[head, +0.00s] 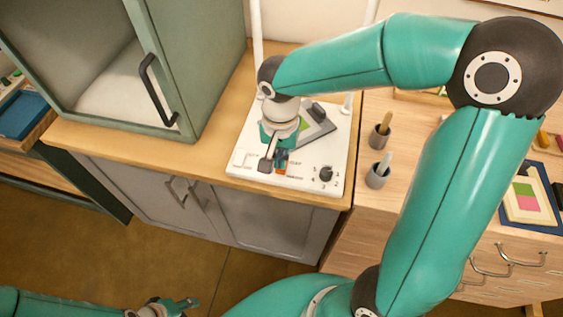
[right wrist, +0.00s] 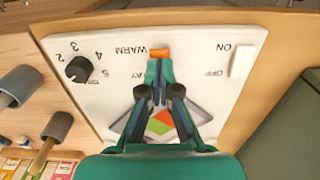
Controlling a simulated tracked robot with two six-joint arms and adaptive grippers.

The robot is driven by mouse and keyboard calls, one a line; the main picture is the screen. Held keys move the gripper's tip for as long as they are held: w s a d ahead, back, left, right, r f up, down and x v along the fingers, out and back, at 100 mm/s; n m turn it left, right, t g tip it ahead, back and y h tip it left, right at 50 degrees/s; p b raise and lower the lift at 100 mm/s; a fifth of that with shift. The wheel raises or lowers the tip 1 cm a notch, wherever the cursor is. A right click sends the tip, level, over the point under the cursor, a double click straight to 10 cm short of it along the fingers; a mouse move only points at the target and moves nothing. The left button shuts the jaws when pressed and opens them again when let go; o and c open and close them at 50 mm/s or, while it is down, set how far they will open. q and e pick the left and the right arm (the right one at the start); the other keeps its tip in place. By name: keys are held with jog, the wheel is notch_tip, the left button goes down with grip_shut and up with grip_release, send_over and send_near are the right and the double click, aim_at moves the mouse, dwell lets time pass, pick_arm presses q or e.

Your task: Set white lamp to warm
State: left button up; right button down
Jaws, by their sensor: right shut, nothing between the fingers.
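The white lamp's base (head: 314,187) is a flat white panel on the wooden top, also filling much of the right wrist view (right wrist: 205,55). An orange slider tip (right wrist: 160,53) sits beside the printed word WARM; it also shows in the head view (head: 281,172). DAY is printed closer to my gripper. My right gripper (head: 281,160) is shut and empty, with its fingertips (right wrist: 160,72) right at the slider's DAY side. I cannot tell whether they touch it. My left gripper (head: 178,304) is at the bottom edge, away from the lamp; its opening is unclear.
The panel also has a black numbered dial (right wrist: 79,69) and a white ON/OFF switch (right wrist: 242,61). A green cabinet (head: 214,70) stands left of the panel. Grey cups with pestles (head: 378,175) stand to its right. A framed card (head: 526,200) lies further right.

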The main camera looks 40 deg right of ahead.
jog(key=shift+f+b, duration=1.15)
jog(key=shift+f, duration=0.05)
dwell(0.5)
jog(key=shift+r, duration=0.15)
jog(key=shift+r+p, duration=2.65)
jog(key=shift+r, duration=0.75)
